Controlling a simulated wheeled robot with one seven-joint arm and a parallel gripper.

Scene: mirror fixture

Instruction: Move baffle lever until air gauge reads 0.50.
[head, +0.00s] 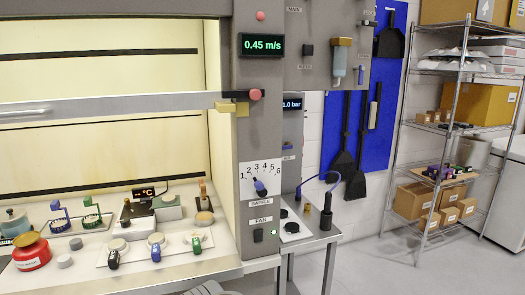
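The air gauge (262,45) is a dark display high on the grey hood post, and its green digits read 0.45 m/s. The baffle lever (260,187) has a dark arm and a blue end. It sits in front of a white scale plate (262,172) numbered 1 to 6, above the BAFFLE label. The blue end lies low on the plate, below the numbers. Which number the lever marks is too small to tell.
A side bench (310,238) with a black cylinder stands right of the post. Open floor lies further right, before wire shelves (440,130).

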